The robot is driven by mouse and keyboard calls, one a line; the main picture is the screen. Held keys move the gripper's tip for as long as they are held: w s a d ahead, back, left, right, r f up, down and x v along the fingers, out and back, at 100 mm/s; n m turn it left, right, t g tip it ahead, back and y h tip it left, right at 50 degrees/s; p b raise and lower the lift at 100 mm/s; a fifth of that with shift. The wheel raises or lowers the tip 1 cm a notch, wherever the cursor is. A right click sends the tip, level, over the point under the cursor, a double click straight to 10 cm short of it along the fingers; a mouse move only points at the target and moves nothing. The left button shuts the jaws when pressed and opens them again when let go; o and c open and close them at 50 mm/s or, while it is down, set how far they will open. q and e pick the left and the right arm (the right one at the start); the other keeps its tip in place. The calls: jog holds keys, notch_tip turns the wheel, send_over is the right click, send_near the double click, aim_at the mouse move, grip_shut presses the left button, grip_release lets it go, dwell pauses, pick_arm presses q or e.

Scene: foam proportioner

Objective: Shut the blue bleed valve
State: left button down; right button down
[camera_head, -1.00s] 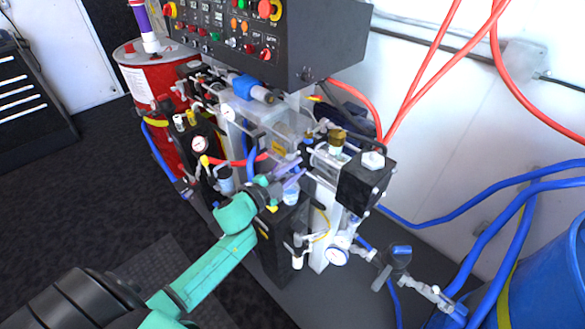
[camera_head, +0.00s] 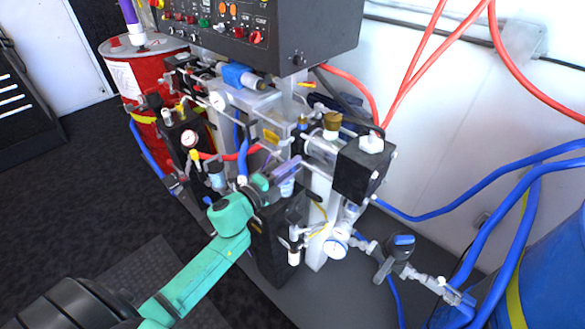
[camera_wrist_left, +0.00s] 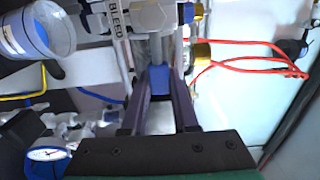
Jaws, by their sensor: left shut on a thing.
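My left gripper (camera_head: 282,172) reaches in from the lower left on a green arm, to the middle of the pump unit in the head view. In the left wrist view its two dark purple fingers (camera_wrist_left: 161,82) are closed on a small blue handle (camera_wrist_left: 160,76), in front of a grey metal valve body (camera_wrist_left: 155,18). A label reading roughly "BLEED" (camera_wrist_left: 119,22) is beside that body. In the head view the fingers hide the blue handle, and I cannot read its angle there. My right gripper is not in view.
A clear cup (camera_wrist_left: 38,30) with a blue scale and a dial gauge (camera_wrist_left: 48,154) are close on the left in the wrist view. In the head view a black box (camera_head: 364,167), a control panel (camera_head: 285,30) and hoses crowd the unit. The dark floor (camera_head: 70,190) at left is open.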

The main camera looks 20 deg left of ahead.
pick_arm(q)
jog(key=shift+f, duration=0.2)
jog(key=c, duration=0.7)
grip_release()
jog(key=shift+r, duration=0.1)
jog(key=b+v, duration=0.2)
jog(key=v, duration=1.2)
jog(key=shift+s+a, duration=0.2)
jog(key=shift+s, duration=0.15)
